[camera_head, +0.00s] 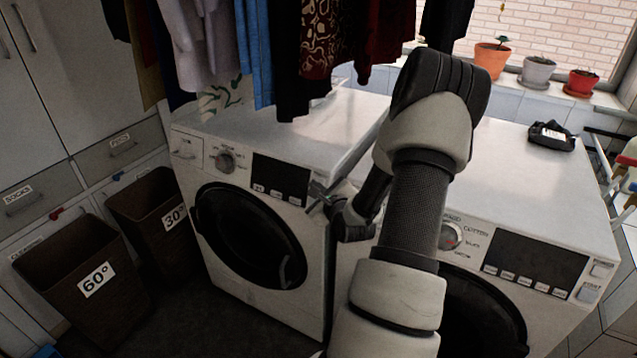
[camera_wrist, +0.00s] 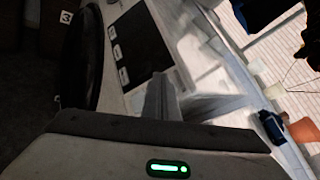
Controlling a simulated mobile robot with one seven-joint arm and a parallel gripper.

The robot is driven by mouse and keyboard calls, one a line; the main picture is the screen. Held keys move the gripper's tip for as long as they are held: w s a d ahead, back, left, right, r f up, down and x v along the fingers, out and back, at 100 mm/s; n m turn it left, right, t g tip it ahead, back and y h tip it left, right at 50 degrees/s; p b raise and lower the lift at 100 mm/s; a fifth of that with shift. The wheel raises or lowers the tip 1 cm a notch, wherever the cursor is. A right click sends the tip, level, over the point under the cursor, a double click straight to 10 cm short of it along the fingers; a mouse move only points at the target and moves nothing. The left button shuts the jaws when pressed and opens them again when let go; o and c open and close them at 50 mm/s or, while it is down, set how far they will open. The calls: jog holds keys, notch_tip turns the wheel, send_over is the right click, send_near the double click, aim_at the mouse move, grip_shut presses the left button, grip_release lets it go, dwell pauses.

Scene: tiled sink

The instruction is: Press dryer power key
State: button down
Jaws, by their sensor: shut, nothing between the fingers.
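Two white front-loading machines stand side by side; I cannot tell from the lettering which is the dryer. The left machine (camera_head: 297,141) has a knob (camera_head: 226,161), a dark display (camera_head: 281,180) with several small white keys, and a round black door. My gripper (camera_head: 317,196) is shut and empty at the right end of that panel, just right of the display. It hides part of the panel there, and I cannot tell whether it touches. In the wrist view the fingers (camera_wrist: 164,98) point at the panel beside the display (camera_wrist: 143,47).
The right machine (camera_head: 532,181) is partly hidden by my arm; it has a display (camera_head: 534,263) and two white keys at its right end. Clothes (camera_head: 330,40) hang above the left machine. Brown bins (camera_head: 82,262) stand at left. Potted plants (camera_head: 537,72) line the windowsill.

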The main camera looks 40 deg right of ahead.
jog(key=a, duration=0.1)
jog(key=s+a+r+p, duration=0.1)
jog(key=a, duration=0.1)
jog(key=s+a+r, duration=0.1)
jog(key=a, duration=0.1)
jog(key=shift+a, duration=0.1)
dwell(0.4)
dwell(1.2)
